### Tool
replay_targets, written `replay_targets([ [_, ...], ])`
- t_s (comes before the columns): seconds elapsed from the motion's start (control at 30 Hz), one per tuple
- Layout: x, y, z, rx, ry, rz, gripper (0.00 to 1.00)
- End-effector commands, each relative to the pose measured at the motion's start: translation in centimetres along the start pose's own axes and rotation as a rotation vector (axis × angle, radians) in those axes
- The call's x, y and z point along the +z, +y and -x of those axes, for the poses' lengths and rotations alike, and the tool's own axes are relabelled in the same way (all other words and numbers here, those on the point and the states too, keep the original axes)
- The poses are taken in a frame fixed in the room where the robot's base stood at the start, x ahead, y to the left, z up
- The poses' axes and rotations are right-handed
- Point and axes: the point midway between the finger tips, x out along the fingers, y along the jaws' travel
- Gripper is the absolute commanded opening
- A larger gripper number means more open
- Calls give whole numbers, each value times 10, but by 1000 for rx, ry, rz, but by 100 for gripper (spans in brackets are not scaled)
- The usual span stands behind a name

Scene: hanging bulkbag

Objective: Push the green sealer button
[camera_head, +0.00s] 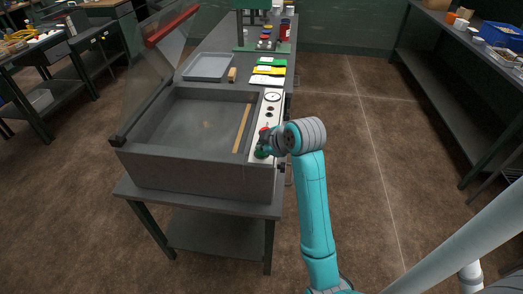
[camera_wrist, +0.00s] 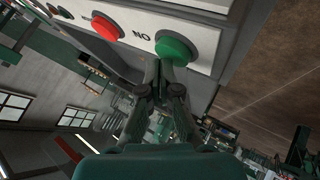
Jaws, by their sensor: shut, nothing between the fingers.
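My gripper (camera_wrist: 164,62) is shut and empty. In the wrist view its fingertips overlap the lower edge of the green button; I cannot tell whether they touch it. In the head view my gripper (camera_head: 262,148) is at the near end of the panel, just above the green button (camera_head: 260,155). The sealer (camera_head: 190,172) is a grey open box on a table, with its clear lid raised.
Bags in green, yellow and white (camera_head: 267,71), a grey tray (camera_head: 208,66) and several small jars lie behind the sealer on the long table. Workbenches stand at left (camera_head: 60,48) and right (camera_head: 440,60). The floor to the right (camera_head: 370,120) is clear.

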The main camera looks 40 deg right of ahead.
Motion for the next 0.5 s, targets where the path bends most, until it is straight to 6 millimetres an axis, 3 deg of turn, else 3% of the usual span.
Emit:
replay_targets([
  [0.5, -16, 16, 21, 3, 2, 0, 0],
])
